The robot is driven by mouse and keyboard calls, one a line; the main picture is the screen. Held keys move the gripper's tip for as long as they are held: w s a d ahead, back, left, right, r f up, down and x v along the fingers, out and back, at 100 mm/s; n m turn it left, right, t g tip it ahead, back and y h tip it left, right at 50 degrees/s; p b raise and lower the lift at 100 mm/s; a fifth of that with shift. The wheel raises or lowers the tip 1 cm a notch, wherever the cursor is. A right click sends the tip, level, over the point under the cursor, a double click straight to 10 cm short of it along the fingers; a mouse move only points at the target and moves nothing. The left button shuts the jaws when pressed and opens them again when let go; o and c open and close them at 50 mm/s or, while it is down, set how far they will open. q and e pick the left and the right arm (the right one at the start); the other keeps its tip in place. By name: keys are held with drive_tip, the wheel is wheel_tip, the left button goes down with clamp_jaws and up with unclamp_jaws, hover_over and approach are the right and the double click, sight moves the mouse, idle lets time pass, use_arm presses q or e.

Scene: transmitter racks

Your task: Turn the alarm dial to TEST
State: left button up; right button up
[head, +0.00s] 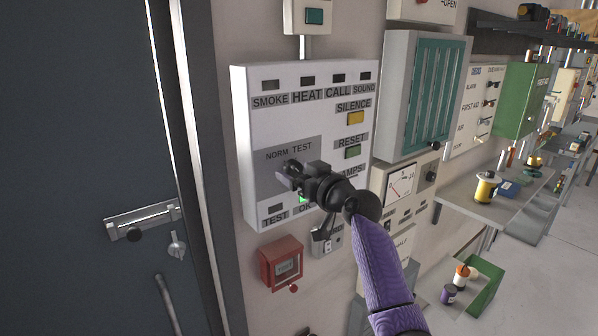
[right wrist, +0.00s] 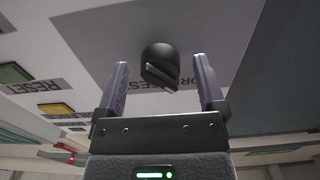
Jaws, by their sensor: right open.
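The white alarm panel (head: 312,120) hangs on the wall in the middle of the head view. Its grey dial plate (head: 262,152) carries the labels NORM and TEST. The black alarm dial (right wrist: 160,66) shows in the right wrist view, with a raised ridge across it. My right gripper (head: 286,177) is at the dial plate and largely hides the dial in the head view. In the right wrist view its two fingers stand open on either side of the dial, with gaps visible. I cannot tell which label the dial points at. My left gripper is not in view.
A dark door (head: 85,110) with a latch stands at the left. A red call box (head: 282,264) is below the panel. A teal-fronted cabinet (head: 428,95) and a meter box (head: 402,185) are close on the right. A shelf (head: 470,208) juts out farther right.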

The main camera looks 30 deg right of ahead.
clamp_jaws()
idle(0.3)
drive_tip(key=m+p, duration=0.1)
drive_tip(key=m, duration=0.3)
drive_tip(key=shift+r, duration=0.1)
drive_tip(key=m+p, duration=0.2)
drive_tip(key=m, duration=0.1)
drive_tip(key=shift+m, duration=0.4)
drive_tip(key=m+p, duration=0.1)
drive_tip(key=m, duration=0.3)
drive_tip(key=shift+a+p, duration=0.1)
drive_tip(key=shift+p, duration=0.25)
drive_tip(key=shift+m+p, duration=0.7)
drive_tip(key=shift+m, duration=1.3)
